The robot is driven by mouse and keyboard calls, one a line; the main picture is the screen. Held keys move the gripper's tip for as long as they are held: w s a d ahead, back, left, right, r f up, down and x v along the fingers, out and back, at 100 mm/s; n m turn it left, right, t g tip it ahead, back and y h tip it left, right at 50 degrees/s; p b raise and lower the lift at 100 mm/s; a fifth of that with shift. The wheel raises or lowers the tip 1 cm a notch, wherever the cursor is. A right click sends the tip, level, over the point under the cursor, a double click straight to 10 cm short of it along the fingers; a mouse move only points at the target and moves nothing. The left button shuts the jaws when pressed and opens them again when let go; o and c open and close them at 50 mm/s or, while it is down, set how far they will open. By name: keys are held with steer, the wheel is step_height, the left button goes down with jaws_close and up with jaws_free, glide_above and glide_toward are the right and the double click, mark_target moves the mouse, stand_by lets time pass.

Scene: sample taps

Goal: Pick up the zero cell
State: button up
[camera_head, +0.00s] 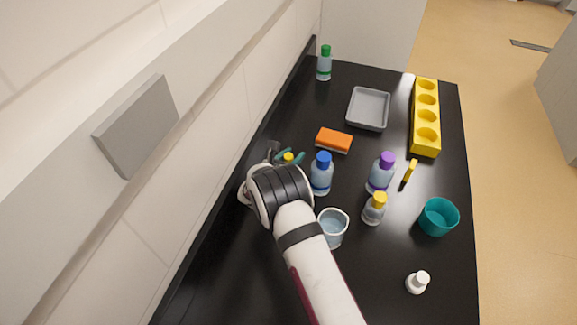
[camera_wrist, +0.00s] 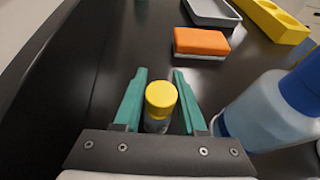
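A small vial with a yellow cap (camera_wrist: 160,97), which I take for the zero cell, stands between the two teal fingers of my gripper (camera_wrist: 160,76) in the wrist view. The gripper is open, with a narrow gap showing on each side of the vial. The vial's lower body is mostly hidden by the gripper's dark palm. In the head view the yellow cap (camera_head: 288,157) shows between the fingertips of my gripper (camera_head: 290,155), near the wall side of the black bench.
A blue-capped bottle (camera_head: 321,175) stands close to the right of my gripper. An orange sponge (camera_head: 333,140) and grey tray (camera_head: 368,110) lie beyond. A glass beaker (camera_head: 333,229), purple-capped bottle (camera_head: 381,173) and another yellow-capped bottle (camera_head: 374,210) stand to the right.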

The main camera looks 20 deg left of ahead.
jaws_close()
